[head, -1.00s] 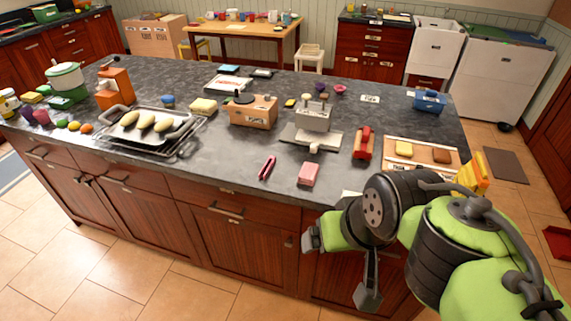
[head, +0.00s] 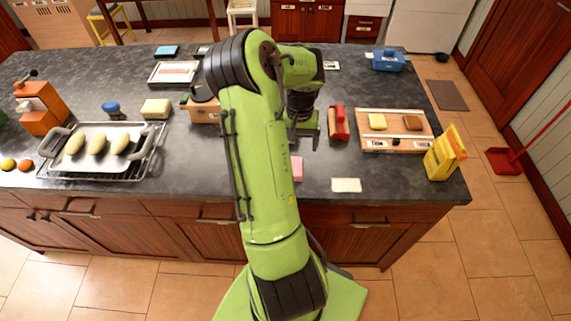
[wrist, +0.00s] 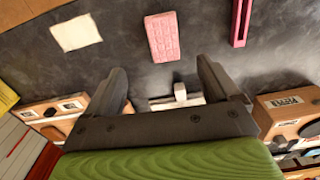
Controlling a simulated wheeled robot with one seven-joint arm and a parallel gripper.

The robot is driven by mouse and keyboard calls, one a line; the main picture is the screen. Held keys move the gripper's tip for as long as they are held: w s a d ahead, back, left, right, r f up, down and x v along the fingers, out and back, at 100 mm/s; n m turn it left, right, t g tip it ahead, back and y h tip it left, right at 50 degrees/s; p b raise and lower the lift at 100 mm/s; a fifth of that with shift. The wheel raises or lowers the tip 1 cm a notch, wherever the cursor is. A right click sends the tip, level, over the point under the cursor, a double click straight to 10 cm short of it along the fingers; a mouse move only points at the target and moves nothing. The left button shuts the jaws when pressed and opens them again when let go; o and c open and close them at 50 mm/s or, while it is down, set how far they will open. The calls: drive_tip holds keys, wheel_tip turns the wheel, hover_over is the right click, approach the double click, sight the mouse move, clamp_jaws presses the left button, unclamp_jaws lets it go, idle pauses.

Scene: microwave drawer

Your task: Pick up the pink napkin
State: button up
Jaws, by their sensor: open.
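The pink napkin (wrist: 162,37) lies flat on the dark counter, a small textured rectangle at top centre in the wrist view. In the head view the napkin (head: 297,168) shows just right of my arm, which may hide part of it. My gripper (wrist: 162,75) is open and empty, its two fingers spread, with the napkin beyond the tips and between their lines. In the head view my gripper (head: 304,130) is over the counter behind the napkin, its fingers unclear.
A white cloth (head: 346,185) lies right of the napkin near the front edge. A pink-red tool (wrist: 241,20) lies on its other side. A tray (head: 140,165) sits left.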

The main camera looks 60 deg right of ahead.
hover_over(295, 165)
wheel_tip(295, 165, down, 6)
drive_tip(key=shift+r, duration=0.1)
wheel_tip(295, 165, down, 5)
drive_tip(key=shift+a, duration=0.1)
drive_tip(key=shift+f, duration=0.3)
drive_tip(key=shift+c, duration=1)
drive_tip(key=c, duration=0.9)
